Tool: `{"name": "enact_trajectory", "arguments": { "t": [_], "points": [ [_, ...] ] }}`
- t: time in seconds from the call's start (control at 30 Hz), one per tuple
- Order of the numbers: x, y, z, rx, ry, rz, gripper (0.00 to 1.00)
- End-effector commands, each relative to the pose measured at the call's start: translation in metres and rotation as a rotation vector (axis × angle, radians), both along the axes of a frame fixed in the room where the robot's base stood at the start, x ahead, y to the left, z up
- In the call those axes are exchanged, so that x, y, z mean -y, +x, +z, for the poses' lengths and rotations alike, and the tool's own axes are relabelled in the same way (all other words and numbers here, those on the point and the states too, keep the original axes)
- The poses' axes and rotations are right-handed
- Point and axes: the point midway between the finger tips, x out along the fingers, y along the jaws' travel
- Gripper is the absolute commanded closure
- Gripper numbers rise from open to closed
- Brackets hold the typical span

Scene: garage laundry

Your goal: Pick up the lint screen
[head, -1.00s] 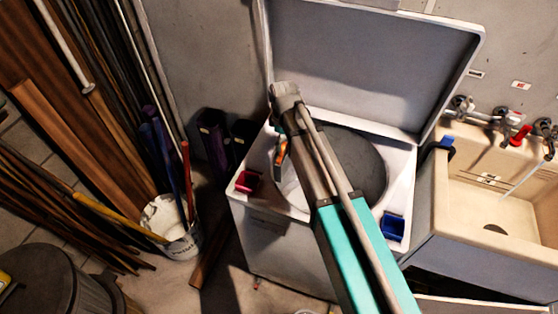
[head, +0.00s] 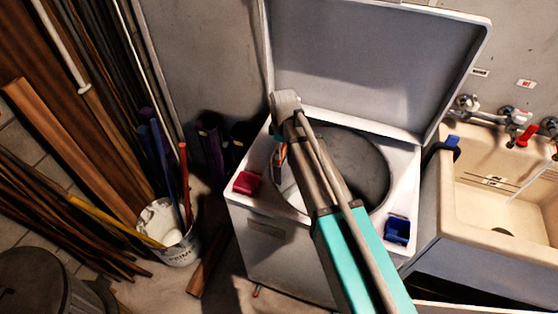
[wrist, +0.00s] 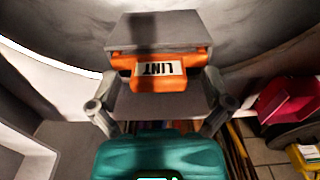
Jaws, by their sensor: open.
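The lint screen (wrist: 160,73) shows in the wrist view straight ahead, with an orange handle marked LINT and a grey panel. It stands at the inside rim of the open-lidded white machine (head: 265,215). In the head view a bit of its orange (head: 280,155) shows at the left of the drum opening, partly hidden by my arm. My gripper (wrist: 160,88) is open, with one finger on each side of the orange handle. I cannot tell whether the fingers touch it. The head view hides my fingertips behind the arm.
The raised lid (head: 365,65) stands behind the opening. A red container (head: 246,184) and a blue one (head: 397,230) sit on the machine's top at left and right. A sink (head: 490,205) is at the right; a white bucket (head: 175,240) and leaning planks are at the left.

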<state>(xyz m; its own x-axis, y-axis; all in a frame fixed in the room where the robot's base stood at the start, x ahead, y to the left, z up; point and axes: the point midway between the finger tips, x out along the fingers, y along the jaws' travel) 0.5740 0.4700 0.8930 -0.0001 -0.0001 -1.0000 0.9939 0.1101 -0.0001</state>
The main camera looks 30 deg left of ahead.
Motion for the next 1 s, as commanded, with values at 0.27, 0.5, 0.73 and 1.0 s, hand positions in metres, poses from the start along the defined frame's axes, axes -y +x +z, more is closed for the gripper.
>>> {"name": "enact_trajectory", "arguments": {
  "t": [0.27, 0.5, 0.73, 1.0],
  "points": [
    [-0.0002, -0.0002, 0.0, 0.0, 0.0, 0.0, 0.06],
    [-0.0003, -0.0002, 0.0, 0.0, 0.0, 0.0, 0.5],
    [-0.0004, -0.0003, 0.0, 0.0, 0.0, 0.001, 0.91],
    [-0.0005, -0.0004, 0.0005, 0.0, 0.0, 0.001, 0.91]
  ]
}}
